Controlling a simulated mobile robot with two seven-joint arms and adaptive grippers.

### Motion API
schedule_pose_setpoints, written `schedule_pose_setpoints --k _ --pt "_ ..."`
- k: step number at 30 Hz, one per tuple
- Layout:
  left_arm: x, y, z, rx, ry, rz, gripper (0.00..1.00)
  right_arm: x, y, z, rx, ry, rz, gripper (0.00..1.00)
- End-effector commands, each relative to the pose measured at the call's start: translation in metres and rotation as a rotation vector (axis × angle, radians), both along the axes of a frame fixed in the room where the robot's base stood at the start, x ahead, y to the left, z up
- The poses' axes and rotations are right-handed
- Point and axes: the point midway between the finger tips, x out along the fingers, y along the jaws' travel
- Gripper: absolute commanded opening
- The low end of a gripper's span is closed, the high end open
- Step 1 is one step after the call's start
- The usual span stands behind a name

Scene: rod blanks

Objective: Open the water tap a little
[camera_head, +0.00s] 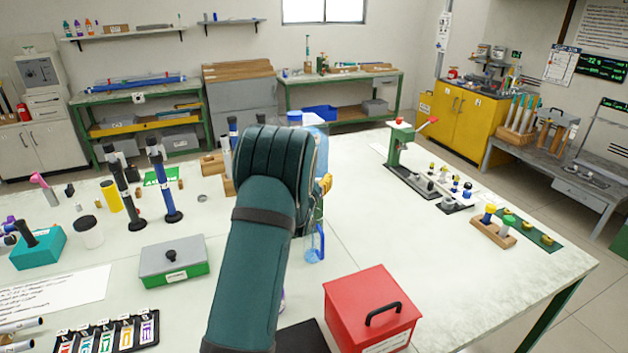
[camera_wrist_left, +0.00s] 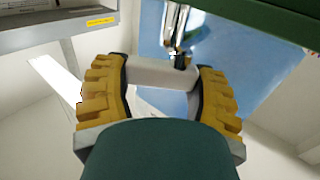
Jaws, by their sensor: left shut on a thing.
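The tap's pale lever (camera_wrist_left: 160,73) lies between the yellow fingers of my left gripper (camera_wrist_left: 163,78), which is shut on it. In the head view my left arm comes in from the bottom and covers most of the tap area. Only a yellow finger of the left gripper (camera_head: 326,184) shows at its right edge. How far the lever is turned is hard to tell.
A light blue clear vessel (camera_head: 315,244) stands right of my forearm. A red box with a black handle (camera_head: 370,305) is at the front. A grey and green box (camera_head: 172,260) is left of the arm. A green press (camera_head: 402,150) stands farther back; the table's right middle is clear.

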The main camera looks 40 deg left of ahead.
Motion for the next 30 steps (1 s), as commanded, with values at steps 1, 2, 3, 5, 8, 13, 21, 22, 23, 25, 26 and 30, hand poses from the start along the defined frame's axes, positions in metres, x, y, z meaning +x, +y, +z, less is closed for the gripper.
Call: schedule_pose_setpoints --k 1,2,3,5,8,13,21,22,23,25,26,30 --pt "-0.001 -0.001 -0.002 -0.001 0.005 0.000 0.25 0.000 0.000 0.000 0.000 0.000 0.000 0.47" --pt "-0.001 -0.001 -0.002 -0.001 0.005 0.000 0.73 0.000 0.000 0.000 0.000 0.000 0.000 0.47" --pt "-0.001 -0.001 -0.002 -0.001 0.005 0.000 0.88 0.000 0.000 0.000 0.000 0.000 0.000 0.47" --pt "0.000 0.000 -0.002 -0.001 0.004 0.000 0.94 0.000 0.000 0.000 0.000 0.000 0.000 0.47" --pt "0.000 0.000 -0.001 0.000 0.002 0.000 0.94 0.000 0.000 0.000 0.000 0.000 0.000 0.47" --pt "0.000 0.000 -0.001 0.000 0.001 0.001 0.94 0.000 0.000 0.000 0.000 -0.001 0.000 0.47" --pt "0.001 0.000 0.001 0.000 0.001 0.016 0.94 0.000 0.000 0.005 0.000 -0.001 0.000 0.47" --pt "0.001 0.000 0.001 0.000 0.001 0.025 0.94 0.000 0.000 0.007 0.000 -0.001 0.000 0.47" --pt "0.001 -0.001 0.001 0.000 0.002 0.033 0.94 0.000 0.000 0.009 0.000 -0.001 0.000 0.47" --pt "0.001 -0.001 0.002 0.001 0.003 0.062 0.94 0.000 0.000 0.015 0.000 -0.001 0.000 0.47" --pt "0.002 -0.001 0.003 0.001 0.003 0.075 0.94 0.000 0.000 0.019 0.000 -0.001 0.000 0.47" --pt "0.003 -0.001 0.004 0.002 0.002 0.153 0.94 0.000 0.000 0.034 0.000 -0.001 0.000 0.47"
